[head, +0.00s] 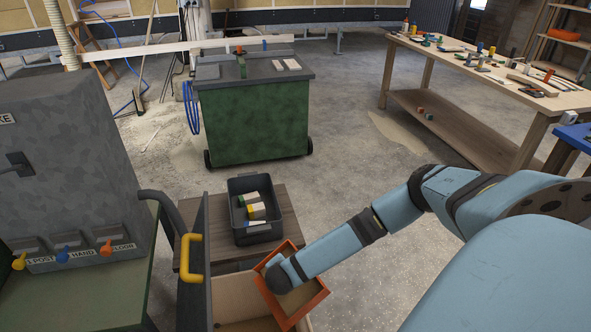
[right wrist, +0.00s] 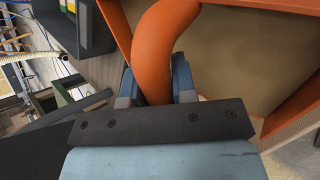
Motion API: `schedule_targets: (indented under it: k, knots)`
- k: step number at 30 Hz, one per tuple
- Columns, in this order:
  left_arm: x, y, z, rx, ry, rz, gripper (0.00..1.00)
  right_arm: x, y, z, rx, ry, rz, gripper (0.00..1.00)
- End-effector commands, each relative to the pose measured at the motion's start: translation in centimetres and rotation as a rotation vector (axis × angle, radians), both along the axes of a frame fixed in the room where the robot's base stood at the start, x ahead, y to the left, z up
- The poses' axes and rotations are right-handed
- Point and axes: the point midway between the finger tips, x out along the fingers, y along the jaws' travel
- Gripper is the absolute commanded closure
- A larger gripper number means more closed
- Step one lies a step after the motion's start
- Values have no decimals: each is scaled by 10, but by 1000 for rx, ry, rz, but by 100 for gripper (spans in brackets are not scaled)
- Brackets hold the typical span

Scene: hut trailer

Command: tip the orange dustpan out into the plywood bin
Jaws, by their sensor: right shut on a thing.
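The orange dustpan (head: 311,307) is a square orange-rimmed pan, held slanted over the right part of the open plywood bin (head: 232,284) in the head view. Its inside looks tan; I cannot tell whether that is sawdust or bare surface. In the right wrist view my right gripper (right wrist: 157,88) is shut on the dustpan's thick orange handle (right wrist: 165,42), with a blue finger on each side. My arm hides part of the pan in the head view. The bin's floor is only partly visible. My left gripper is not in view.
A dark upright panel with a yellow handle (head: 189,258) stands at the bin's left. A black crate (head: 270,234) with small blocks sits on a low brown table behind it.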

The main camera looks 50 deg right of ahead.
Motion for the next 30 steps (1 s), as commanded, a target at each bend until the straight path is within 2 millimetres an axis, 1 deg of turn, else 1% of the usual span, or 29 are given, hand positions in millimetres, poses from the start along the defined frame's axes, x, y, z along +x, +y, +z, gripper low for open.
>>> schedule_targets:
  k: [1,12,14,16,19,22,26,30]
  knots:
    - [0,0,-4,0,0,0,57,4,8,-2,-23,4,2,100]
    - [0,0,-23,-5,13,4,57,15,56,-7,-215,52,3,100]
    - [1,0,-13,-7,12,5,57,16,64,-4,-265,67,2,100]
    - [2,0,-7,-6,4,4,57,18,72,-4,-322,81,1,100]
    - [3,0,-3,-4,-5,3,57,21,81,-6,-394,99,0,100]
    - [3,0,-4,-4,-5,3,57,23,88,-8,-447,113,1,100]
    - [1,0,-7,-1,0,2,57,24,94,-9,-490,124,1,100]
    - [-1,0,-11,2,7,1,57,25,95,-9,-509,129,-1,100]
